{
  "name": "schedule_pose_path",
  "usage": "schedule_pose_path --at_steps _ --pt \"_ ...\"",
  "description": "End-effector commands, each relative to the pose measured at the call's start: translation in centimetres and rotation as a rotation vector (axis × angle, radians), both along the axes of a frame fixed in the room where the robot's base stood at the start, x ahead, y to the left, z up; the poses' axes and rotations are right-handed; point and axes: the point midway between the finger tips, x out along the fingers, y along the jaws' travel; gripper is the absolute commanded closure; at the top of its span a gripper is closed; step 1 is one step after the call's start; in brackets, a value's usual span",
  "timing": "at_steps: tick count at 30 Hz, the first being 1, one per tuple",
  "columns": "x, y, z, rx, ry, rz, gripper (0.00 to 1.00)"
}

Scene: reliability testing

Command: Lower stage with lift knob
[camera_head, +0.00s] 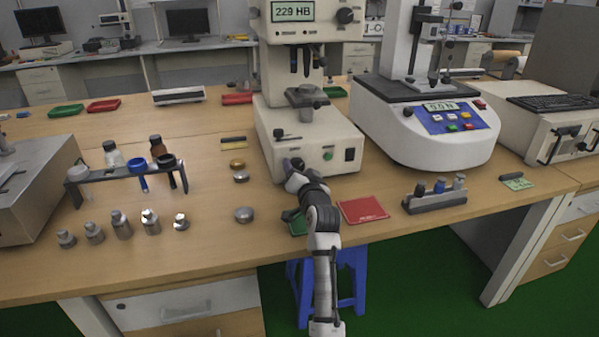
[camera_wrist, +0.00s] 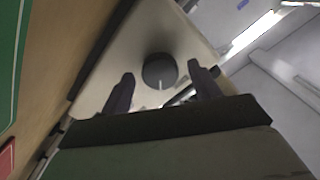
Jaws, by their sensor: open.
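The hardness tester (camera_head: 270,150) stands on the bench, a beige machine with a "229 HB" display. Its dark grey stage (camera_head: 306,96) sits above the base, below the dark indenter parts with a gap between. In the wrist view the round black lift knob (camera_wrist: 159,70) with a white mark is on a beige panel. My gripper (camera_wrist: 162,86) is open, its two dark fingers apart on either side of the knob in the picture; contact is not visible. In the head view my gripper (camera_head: 293,166) is at the front left of the tester's base and hides part of it.
A green button (camera_head: 349,154) is on the base's front right. A red mat (camera_head: 362,210) and a small weight holder (camera_head: 434,196) lie right of my arm. Metal weights (camera_head: 122,224) and a bottle rack (camera_head: 125,172) stand left. A white round-based machine (camera_head: 424,130) stands right.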

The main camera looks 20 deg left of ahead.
Motion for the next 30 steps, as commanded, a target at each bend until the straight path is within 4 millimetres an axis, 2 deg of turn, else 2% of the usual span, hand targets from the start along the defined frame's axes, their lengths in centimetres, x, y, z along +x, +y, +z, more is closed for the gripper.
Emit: schedule_pose_path --at_steps 4,8,21,25,30 --pt "-0.4 -0.3 -0.1 0.001 0.001 -0.001 0.38" --pt "-1.8 -1.3 -0.1 0.001 0.000 -0.002 0.38" --pt "-9.5 -6.5 -0.1 0.001 -0.001 -0.002 0.38" --pt "-10.8 -7.3 -0.1 0.000 -0.001 -0.001 0.38" --pt "-11.5 -7.7 0.0 0.000 0.000 0.000 0.38"
